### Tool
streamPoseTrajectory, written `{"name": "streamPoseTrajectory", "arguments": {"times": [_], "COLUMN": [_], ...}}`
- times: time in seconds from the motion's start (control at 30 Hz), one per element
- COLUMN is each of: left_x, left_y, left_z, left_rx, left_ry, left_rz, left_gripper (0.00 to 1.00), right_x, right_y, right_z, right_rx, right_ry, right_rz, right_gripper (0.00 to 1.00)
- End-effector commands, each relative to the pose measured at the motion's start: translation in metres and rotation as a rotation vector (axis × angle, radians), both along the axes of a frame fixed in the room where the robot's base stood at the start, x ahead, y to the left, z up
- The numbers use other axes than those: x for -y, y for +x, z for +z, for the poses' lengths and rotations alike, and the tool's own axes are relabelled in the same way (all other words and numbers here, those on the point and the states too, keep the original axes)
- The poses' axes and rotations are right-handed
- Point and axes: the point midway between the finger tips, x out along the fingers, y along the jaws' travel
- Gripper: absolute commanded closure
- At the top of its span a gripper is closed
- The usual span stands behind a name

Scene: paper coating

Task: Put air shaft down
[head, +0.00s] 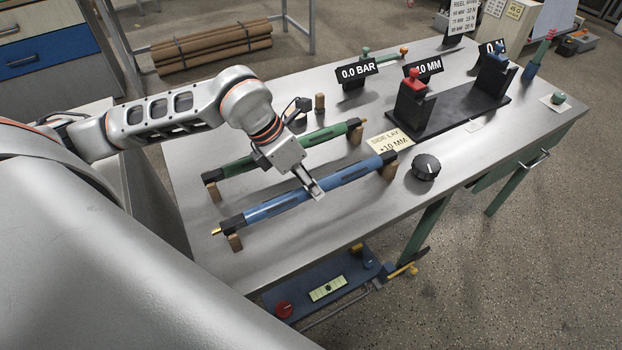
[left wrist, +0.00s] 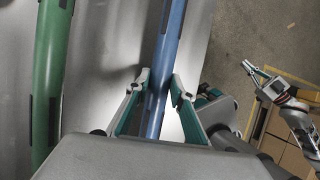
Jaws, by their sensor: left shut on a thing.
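The blue air shaft (head: 270,208) lies at a slant along the near side of the table, with its ends at two small wooden blocks. Whether it rests fully on them I cannot tell. My left gripper (head: 315,190) is shut on the blue shaft near its middle, from above. In the left wrist view the blue shaft (left wrist: 165,60) runs between the two fingers. A green air shaft (head: 315,137) lies behind it on similar blocks, and it shows at left in the left wrist view (left wrist: 47,80). My right gripper (left wrist: 254,70) is small at the right of the left wrist view, away from the shafts.
A black dial (head: 426,167) stands right of the blue shaft's far end, by a "SIDE LAY +10 MM" card (head: 388,142). A black stand (head: 450,112) with red and blue clamps is farther back. The front table surface (head: 300,237) is clear.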

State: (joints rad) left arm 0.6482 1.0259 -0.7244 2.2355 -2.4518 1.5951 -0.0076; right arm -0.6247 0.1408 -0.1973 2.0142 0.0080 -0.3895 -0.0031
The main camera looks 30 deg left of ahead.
Motion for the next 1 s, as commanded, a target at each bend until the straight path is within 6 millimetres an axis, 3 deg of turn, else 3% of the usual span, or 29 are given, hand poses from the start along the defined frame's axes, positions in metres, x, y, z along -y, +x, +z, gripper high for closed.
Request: {"name": "streamPoseTrajectory", "arguments": {"times": [0.37, 0.4, 0.47, 0.83, 1.0], "left_x": [0.000, 0.000, 0.000, -0.001, -0.007], "left_y": [0.001, 0.001, 0.001, -0.001, -0.004], "left_z": [-0.002, -0.002, -0.002, -0.003, 0.013], "left_rx": [0.004, 0.004, 0.004, -0.002, 0.003], "left_ry": [-0.001, -0.001, -0.001, 0.002, 0.002], "left_rz": [-0.001, -0.001, 0.000, 0.001, 0.001], "left_gripper": [1.00, 0.72, 0.58, 0.58, 0.58], "right_x": [0.000, 0.000, 0.000, -0.002, -0.001], "right_y": [0.002, 0.001, 0.000, -0.006, -0.004], "right_z": [0.001, 0.001, 0.000, -0.004, -0.003], "right_rx": [0.004, 0.003, 0.002, -0.010, -0.008], "right_ry": [-0.001, -0.001, -0.001, -0.001, 0.000], "right_rz": [0.001, 0.001, 0.001, 0.007, 0.004], "right_gripper": [1.00, 1.00, 1.00, 1.00, 1.00]}}
